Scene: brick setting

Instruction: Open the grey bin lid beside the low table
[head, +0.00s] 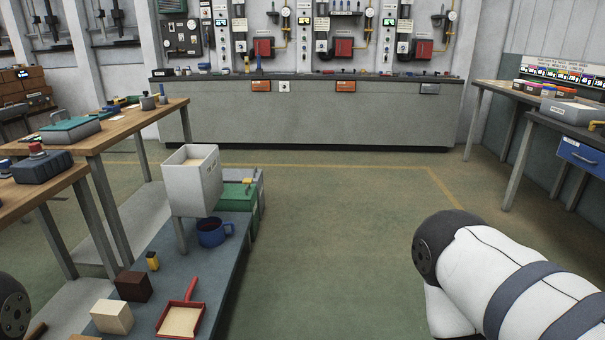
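The low table (225,262) has a blue-grey top and runs from the lower left toward the middle. At its far end is a green box-like thing (237,197) with a small yellow part on top. A grey edge (259,182) shows around and behind it; I cannot tell whether this is the grey bin or its lid. An open light-grey box (190,183) on legs stands in front and hides part of that area. Neither gripper is in view; only a rounded part of my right arm at lower right and a dark joint at lower left show.
On the low table are a blue mug (213,232), a red dustpan-like scoop (180,318), a dark brown block (133,286), a pale block (112,316) and a small yellow item (152,261). Wooden tables (127,125) stand left. The green floor (335,230) is clear in the middle.

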